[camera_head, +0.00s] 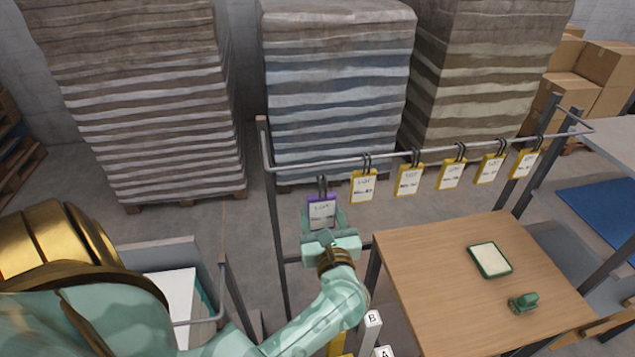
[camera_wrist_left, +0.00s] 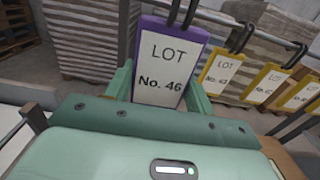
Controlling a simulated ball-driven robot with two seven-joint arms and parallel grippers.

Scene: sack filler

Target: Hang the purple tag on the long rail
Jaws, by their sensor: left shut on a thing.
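The purple tag (camera_head: 322,212), with a white label reading LOT No. 46 in the left wrist view (camera_wrist_left: 165,68), hangs upright between the fingers of my left gripper (camera_head: 321,222). The gripper is shut on its sides. Its two dark hooks (camera_head: 322,186) point up. In the head view their tops show just below the long rail (camera_head: 410,154), near its left end, and look apart from it. The wrist view cuts the hook tops off. My right gripper is not in view.
Several yellow tags (camera_head: 363,186) hang along the rail to the right of the purple one. A wooden table (camera_head: 430,270) holds a green-framed pad (camera_head: 490,260) and a small green object (camera_head: 524,302). Stacked sacks (camera_head: 340,90) stand behind the rail.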

